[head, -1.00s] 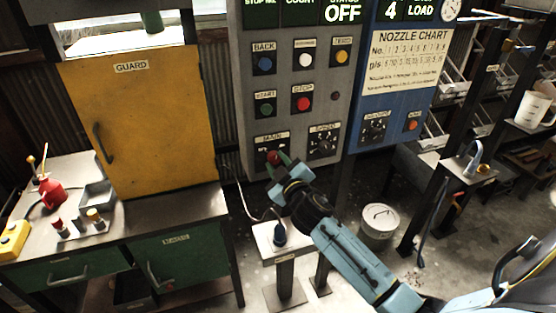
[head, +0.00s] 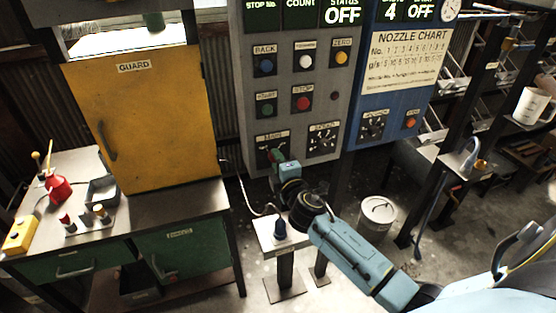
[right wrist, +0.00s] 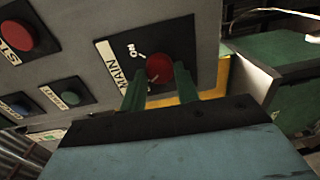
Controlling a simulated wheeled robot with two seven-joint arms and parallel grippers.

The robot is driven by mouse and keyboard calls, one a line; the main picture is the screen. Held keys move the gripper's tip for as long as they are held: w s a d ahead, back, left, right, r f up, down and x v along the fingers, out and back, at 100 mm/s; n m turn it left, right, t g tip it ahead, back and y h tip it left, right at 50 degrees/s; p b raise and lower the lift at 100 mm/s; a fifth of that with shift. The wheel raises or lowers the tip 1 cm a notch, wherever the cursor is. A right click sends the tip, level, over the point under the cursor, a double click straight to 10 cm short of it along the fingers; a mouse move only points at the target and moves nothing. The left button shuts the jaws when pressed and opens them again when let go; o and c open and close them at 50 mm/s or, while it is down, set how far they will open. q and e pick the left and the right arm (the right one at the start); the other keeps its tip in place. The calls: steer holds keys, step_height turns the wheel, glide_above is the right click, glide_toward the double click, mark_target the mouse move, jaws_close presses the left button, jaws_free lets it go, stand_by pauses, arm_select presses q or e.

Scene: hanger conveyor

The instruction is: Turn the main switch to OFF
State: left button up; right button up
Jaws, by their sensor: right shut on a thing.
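The main switch is a red knob (right wrist: 160,69) on a black plate with a MAIN label on the grey control panel. The word ON shows beside the knob in the right wrist view; the rest of the plate's markings are partly hidden by my fingers. My right gripper (right wrist: 160,80) has its two green fingers on either side of the knob and is shut on it. In the head view my right gripper (head: 275,156) reaches the MAIN plate (head: 264,141) at the panel's lower left and covers most of the knob. My left gripper is not in view.
A second dial (head: 322,139) sits right of the MAIN plate. Push buttons, including a red STOP button (head: 303,103), are above. The status display (head: 342,15) reads OFF. A small stand (head: 272,246) is below my right wrist; a yellow guard door (head: 140,120) is left.

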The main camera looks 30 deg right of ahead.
steer(key=shift+n, duration=1)
steer(key=shift+f, duration=0.1)
steer(key=o, duration=1)
steer(key=v, duration=1.3)
steer(key=shift+s+a, duration=0.1)
steer(key=shift+s, duration=0.1)
